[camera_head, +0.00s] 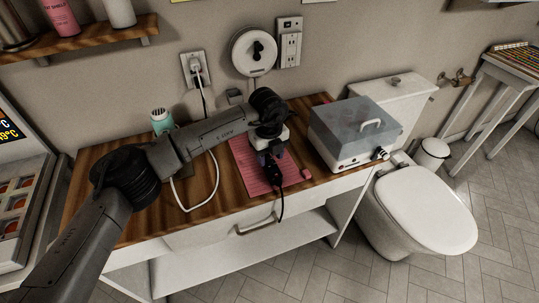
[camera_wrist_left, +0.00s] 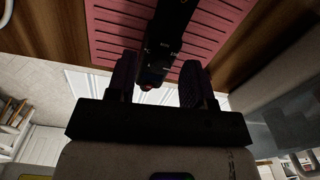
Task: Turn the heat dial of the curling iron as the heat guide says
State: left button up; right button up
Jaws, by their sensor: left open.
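The black curling iron (camera_head: 273,183) lies on a pink ribbed mat (camera_head: 246,172) on the wooden counter, its cord hanging over the front edge. In the left wrist view the iron's dark handle (camera_wrist_left: 172,28) reaches between my fingers, with small pale marks and a reddish spot near its end. I cannot make out the dial's setting. My left gripper (camera_head: 268,157) is over the iron; in the wrist view the gripper (camera_wrist_left: 159,65) is open, one finger on each side of the handle. Contact is unclear. My right gripper is not in view.
A lidded see-through box (camera_head: 352,128) stands right of the mat. A teal bottle (camera_head: 161,121) and a white cable (camera_head: 205,206) are to the left, partly behind my arm. A drawer handle (camera_head: 256,226) juts out below the counter. A toilet (camera_head: 425,210) stands at right.

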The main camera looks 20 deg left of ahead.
pick_arm(q)
jog(key=shift+f, duration=0.35)
jog(key=c, duration=0.9)
grip_shut()
